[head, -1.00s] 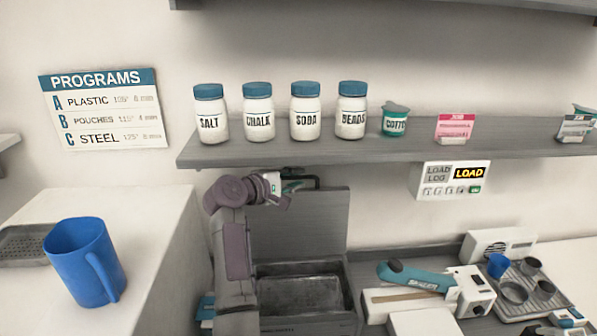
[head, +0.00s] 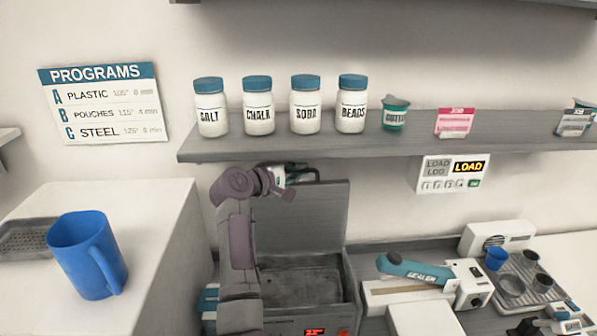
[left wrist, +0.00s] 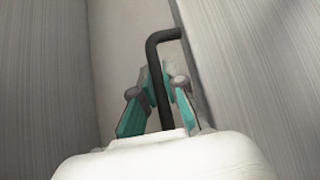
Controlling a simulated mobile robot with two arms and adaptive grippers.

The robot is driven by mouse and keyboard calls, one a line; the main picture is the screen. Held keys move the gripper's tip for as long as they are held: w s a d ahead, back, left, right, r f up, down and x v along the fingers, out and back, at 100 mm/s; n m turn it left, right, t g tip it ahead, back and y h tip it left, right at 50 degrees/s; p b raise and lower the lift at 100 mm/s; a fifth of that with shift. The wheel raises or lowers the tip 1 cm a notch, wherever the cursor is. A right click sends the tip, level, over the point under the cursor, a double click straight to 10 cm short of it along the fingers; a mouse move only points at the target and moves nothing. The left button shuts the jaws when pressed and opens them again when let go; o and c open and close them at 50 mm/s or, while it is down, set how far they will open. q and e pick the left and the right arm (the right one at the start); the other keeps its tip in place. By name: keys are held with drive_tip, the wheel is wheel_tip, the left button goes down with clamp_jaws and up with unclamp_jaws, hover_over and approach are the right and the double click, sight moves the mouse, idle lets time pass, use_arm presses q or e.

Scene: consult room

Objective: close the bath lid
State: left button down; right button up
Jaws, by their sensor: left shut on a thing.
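The bath lid (head: 318,222) is a grey panel that stands raised at the back of the bath (head: 352,284), below the shelf. The bath is open and its inside shows. The lid has a dark bar handle (head: 314,174) at its top. My left gripper (head: 290,176) is at the handle. In the left wrist view, its teal fingers (left wrist: 157,108) are shut on the black handle (left wrist: 160,62), one on each side of the bar. The lid's grey face (left wrist: 240,70) is at the right there. My right gripper is not in view.
A shelf (head: 420,142) with labelled jars (head: 304,108) runs just above the lid and my left gripper. A blue jug (head: 88,256) stands on the white counter at left. A sealer (head: 425,275) and a tray of cups (head: 530,280) are at right.

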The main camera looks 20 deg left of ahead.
use_arm(q)
drive_tip(key=shift+s+d+f, duration=0.1)
drive_tip(key=shift+s, duration=0.05)
drive_tip(key=s+d+f+m+t+h+b, duration=0.1)
drive_tip(key=s+d+m+t+b, duration=0.3)
drive_tip(key=s+b, duration=0.8)
drive_tip(key=shift+s+d+f+m+t+h+b, duration=0.35)
drive_tip(key=shift+d+f+m, duration=0.25)
drive_tip(key=shift+d, duration=0.4)
drive_tip(key=c, duration=1.5)
unclamp_jaws()
drive_tip(key=shift+w, duration=0.1)
drive_tip(key=v, duration=1.2)
drive_tip(key=shift+a, duration=0.1)
